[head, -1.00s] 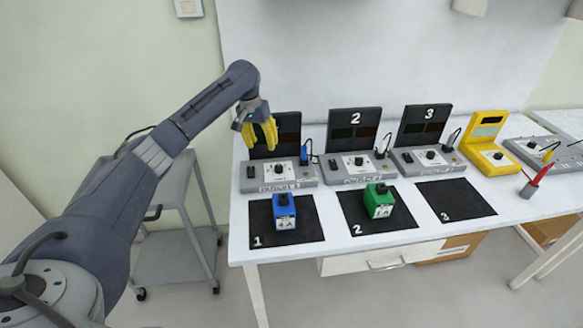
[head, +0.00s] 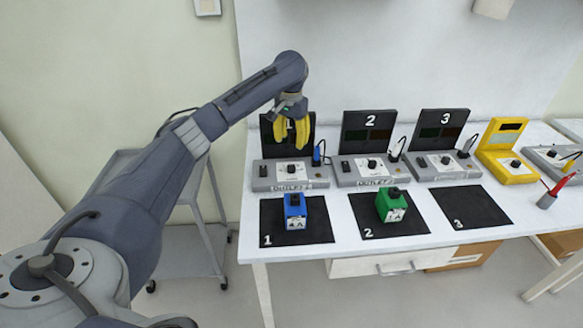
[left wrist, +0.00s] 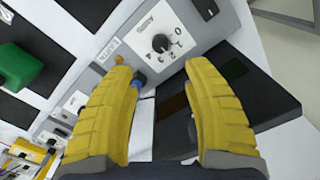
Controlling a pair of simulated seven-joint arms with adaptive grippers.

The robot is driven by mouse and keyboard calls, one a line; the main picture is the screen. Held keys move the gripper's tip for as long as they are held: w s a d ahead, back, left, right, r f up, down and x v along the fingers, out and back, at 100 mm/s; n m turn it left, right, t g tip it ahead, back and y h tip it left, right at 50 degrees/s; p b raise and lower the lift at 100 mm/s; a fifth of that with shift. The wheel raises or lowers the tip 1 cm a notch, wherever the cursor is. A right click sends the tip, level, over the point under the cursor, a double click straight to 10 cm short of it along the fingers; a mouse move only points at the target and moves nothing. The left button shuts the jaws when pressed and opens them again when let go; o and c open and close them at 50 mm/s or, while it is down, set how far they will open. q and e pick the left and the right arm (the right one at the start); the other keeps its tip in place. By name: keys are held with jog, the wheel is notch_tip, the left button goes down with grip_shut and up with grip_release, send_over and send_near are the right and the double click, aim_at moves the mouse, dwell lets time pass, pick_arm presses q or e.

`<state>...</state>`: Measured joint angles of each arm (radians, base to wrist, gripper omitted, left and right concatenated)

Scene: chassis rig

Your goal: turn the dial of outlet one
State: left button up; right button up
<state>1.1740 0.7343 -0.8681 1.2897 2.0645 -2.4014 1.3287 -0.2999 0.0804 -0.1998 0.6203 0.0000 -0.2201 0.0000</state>
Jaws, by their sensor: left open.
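Outlet one (head: 290,174) is a grey box at the left of the row, with a black panel (head: 269,137) standing behind it. Its dial (head: 291,169) is a small dark knob on a white plate. In the left wrist view the dial (left wrist: 161,43) sits beyond my fingertips, with numbers printed around it. My left gripper (head: 292,147) has yellow fingers, points down above outlet one in front of the black panel, and is open and empty. In the left wrist view its fingers (left wrist: 165,75) are spread apart, not touching the dial. My right gripper is not in view.
A blue plug (head: 318,153) stands at outlet one's right end. A blue block (head: 296,211) and a green block (head: 391,205) stand on black mats in front. Outlets two (head: 369,171) and three (head: 443,168) and a yellow device (head: 511,165) lie to the right.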

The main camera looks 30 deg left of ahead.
aim_at(291, 166)
pick_arm(q)
notch_tip(291, 166, down, 12)
jog(key=shift+f, duration=0.1)
dwell(0.5)
grip_shut()
dwell(0.4)
